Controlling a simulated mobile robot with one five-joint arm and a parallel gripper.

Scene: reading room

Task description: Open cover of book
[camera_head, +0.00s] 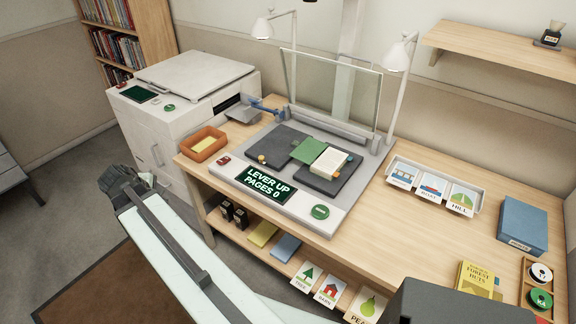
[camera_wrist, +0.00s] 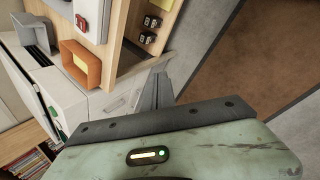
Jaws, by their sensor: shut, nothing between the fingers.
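A book with a green cover (camera_head: 306,150) and a cream page block (camera_head: 331,161) lies on the dark two-part cradle (camera_head: 270,142) of the book scanner. The green cover shows to the left of the pages and looks spread open. My gripper (camera_head: 124,187) is to the left of the table, in front of the white cabinet and well away from the book. In the wrist view my gripper (camera_wrist: 157,88) is shut and empty, and the book is out of view.
A glass plate (camera_head: 333,88) stands raised behind the cradle, with a blue lever (camera_head: 265,105) at its left. A display (camera_head: 268,184) reads "LEVER UP PAGES 0". An orange tray (camera_head: 203,144) sits at the table's left end. Lamps stand behind.

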